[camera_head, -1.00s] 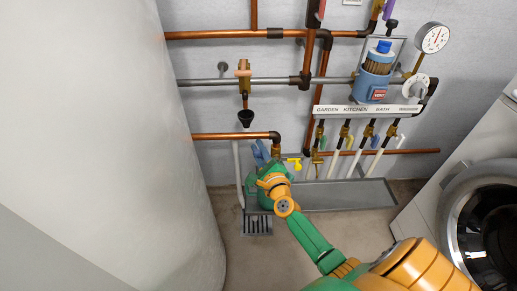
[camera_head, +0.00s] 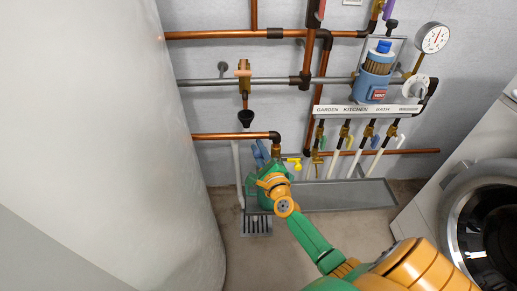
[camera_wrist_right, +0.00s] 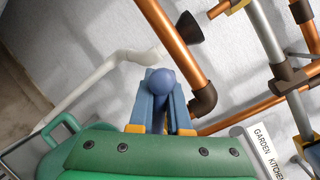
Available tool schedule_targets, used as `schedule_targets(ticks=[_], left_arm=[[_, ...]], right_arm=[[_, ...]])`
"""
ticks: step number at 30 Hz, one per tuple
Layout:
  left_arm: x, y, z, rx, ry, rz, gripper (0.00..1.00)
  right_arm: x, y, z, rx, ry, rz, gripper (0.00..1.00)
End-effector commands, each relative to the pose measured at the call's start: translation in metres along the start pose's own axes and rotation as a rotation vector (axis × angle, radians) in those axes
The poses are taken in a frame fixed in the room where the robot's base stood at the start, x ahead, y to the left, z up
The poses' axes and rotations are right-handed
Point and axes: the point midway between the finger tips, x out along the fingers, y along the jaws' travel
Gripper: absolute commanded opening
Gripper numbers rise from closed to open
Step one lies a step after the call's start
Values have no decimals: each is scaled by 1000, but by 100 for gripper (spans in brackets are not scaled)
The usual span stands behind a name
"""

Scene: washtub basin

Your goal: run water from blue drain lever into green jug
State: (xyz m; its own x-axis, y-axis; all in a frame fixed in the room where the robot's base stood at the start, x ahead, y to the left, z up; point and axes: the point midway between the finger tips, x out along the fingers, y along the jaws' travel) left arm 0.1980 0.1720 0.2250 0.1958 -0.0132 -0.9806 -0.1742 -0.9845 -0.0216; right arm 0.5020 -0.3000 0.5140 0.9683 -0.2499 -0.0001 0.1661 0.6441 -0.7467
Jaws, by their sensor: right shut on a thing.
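My right gripper (camera_head: 261,152) is at the end of the green and orange arm, by the copper pipe at lower left. In the right wrist view its two blue-grey fingers (camera_wrist_right: 163,105) are closed around the blue drain lever (camera_wrist_right: 162,80), whose rounded end shows between them. The green jug (camera_wrist_right: 52,158) shows at the lower left of the wrist view, partly covered by my green palm. In the head view the jug is mostly hidden behind my wrist and hard to tell from it. I see no water running. My left gripper is not in view.
A yellow lever (camera_head: 293,161) sits just right of my gripper. A grey tray (camera_head: 345,197) lies under the labelled pipe manifold (camera_head: 368,111). A floor grate (camera_head: 257,226) is below my wrist. A black funnel (camera_head: 246,117) hangs above. A washing machine (camera_head: 490,215) stands at right.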

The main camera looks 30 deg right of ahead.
Motion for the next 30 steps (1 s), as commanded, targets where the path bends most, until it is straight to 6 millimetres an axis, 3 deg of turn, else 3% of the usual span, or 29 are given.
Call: schedule_targets(ticks=[14,30], left_arm=[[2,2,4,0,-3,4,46],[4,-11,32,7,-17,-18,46]], right_arm=[[1,1,1,-45,9,9,0],[4,26,-8,-425,86,96,0]])
